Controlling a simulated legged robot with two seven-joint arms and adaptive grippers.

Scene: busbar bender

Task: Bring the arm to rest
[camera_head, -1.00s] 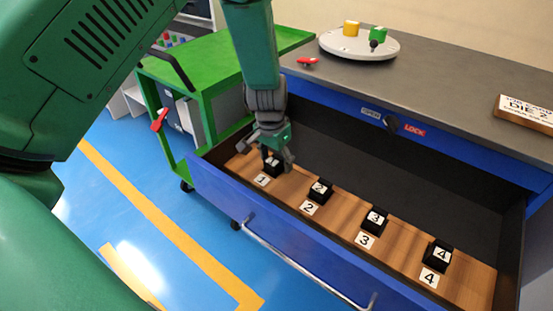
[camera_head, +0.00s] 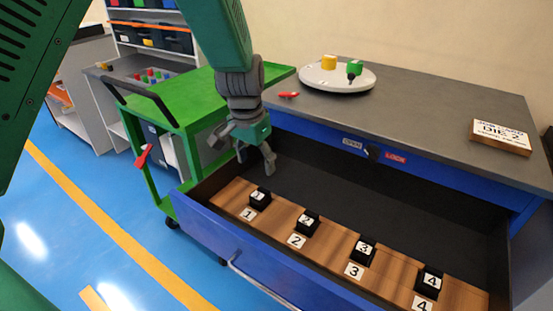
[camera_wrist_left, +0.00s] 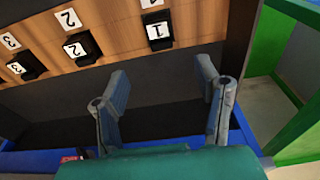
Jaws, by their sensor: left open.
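My left gripper (camera_head: 254,158) is open and empty, raised above the left end of the open blue drawer (camera_head: 215,226). In the left wrist view its two fingers (camera_wrist_left: 165,88) are spread apart with nothing between them. Die block 1 (camera_head: 260,197) sits on the wooden board in the drawer, below and apart from the gripper; it also shows in the left wrist view (camera_wrist_left: 158,34). Die blocks 2 (camera_head: 308,221), 3 (camera_head: 363,252) and 4 (camera_head: 429,283) sit in a row on the board behind their number labels. My right gripper is not in view.
A green cart (camera_head: 185,105) stands left of the drawer. The grey worktop (camera_head: 420,110) carries a white turntable (camera_head: 337,80), a small red object (camera_head: 289,95) and a wooden DIE sign (camera_head: 501,136). Shelves with bins (camera_head: 150,38) stand at the back left. Blue floor at the left is clear.

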